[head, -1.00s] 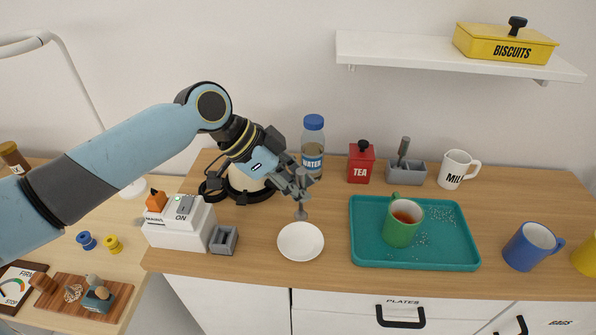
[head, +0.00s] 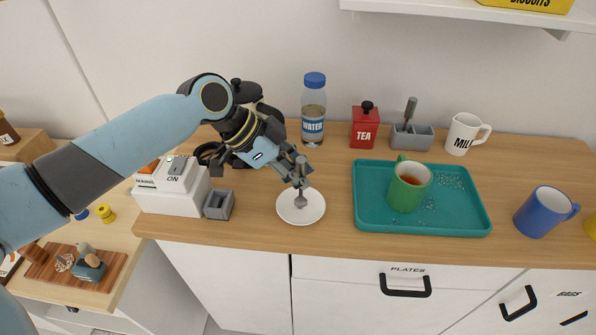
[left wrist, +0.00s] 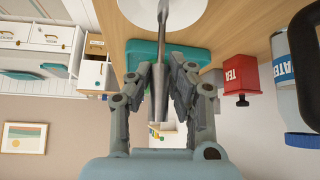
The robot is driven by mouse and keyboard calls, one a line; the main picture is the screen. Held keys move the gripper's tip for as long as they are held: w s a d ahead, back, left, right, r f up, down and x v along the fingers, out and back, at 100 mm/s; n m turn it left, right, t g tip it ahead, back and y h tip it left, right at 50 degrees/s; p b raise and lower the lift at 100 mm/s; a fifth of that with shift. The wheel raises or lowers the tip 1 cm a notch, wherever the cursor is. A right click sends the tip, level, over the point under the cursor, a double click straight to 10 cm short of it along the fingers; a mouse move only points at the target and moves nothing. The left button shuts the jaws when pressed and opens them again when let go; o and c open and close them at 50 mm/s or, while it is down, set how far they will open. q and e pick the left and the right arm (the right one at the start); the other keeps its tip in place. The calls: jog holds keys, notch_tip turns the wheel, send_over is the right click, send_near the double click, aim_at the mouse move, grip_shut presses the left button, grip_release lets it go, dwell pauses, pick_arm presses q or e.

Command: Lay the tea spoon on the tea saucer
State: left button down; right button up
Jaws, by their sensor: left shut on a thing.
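The tea spoon (head: 301,199) is grey and hangs from my left gripper (head: 298,180), bowl down, over the white tea saucer (head: 315,211). In the left wrist view the spoon (left wrist: 162,70) runs between the two fingers of my left gripper (left wrist: 161,85), which are shut on its handle. The saucer (left wrist: 200,8) shows at the top of that view, behind the spoon. I cannot tell whether the bowl touches the saucer. My right gripper is not in view.
A teal tray (head: 450,228) with a green mug of tea (head: 407,192) is right of the saucer. A small grey holder (head: 219,205) and a white switch box (head: 172,190) are left. A water bottle (head: 313,112) and red tea tin (head: 365,128) stand behind.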

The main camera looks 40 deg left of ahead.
pick_arm(q)
jog(key=c, duration=1.2)
grip_release()
jog(key=shift+o, duration=0.2)
jog(key=s+a+p, duration=0.1)
jog(key=s+a, duration=0.3)
jog(key=shift+s+a, duration=0.15)
jog(key=shift+a, duration=0.2)
